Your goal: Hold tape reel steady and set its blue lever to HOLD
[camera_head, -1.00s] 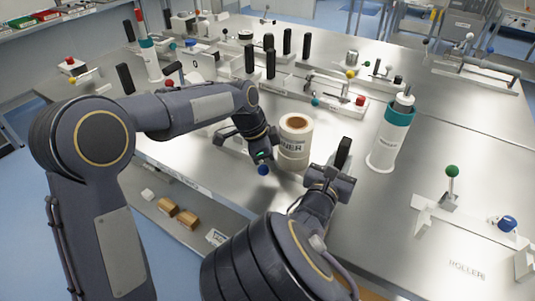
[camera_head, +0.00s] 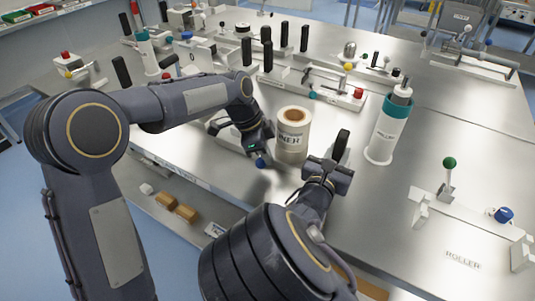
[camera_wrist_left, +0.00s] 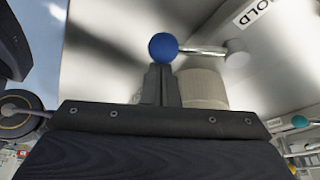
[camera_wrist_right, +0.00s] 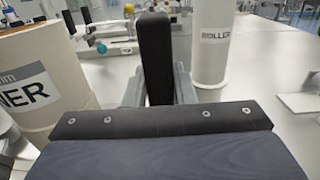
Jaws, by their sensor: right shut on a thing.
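The tape reel is a white roll (camera_head: 292,140) with a brown core and a label ending in "NER", upright near the table's front edge; it also shows in the right wrist view (camera_wrist_right: 38,85). The lever's blue ball (camera_wrist_left: 163,46) sits on a metal rod running to a pivot at right, near a label reading "HOLD" in part. My left gripper (camera_wrist_left: 160,82) is shut, its tips at the ball; touching is unclear. The ball also shows in the head view (camera_head: 261,162). My right gripper (camera_head: 328,172) is shut on a black upright handle (camera_wrist_right: 155,55) right of the reel.
A green-knobbed lever (camera_head: 450,163) and a blue knob (camera_head: 504,214) are at the right. Several fixtures with black handles fill the back.

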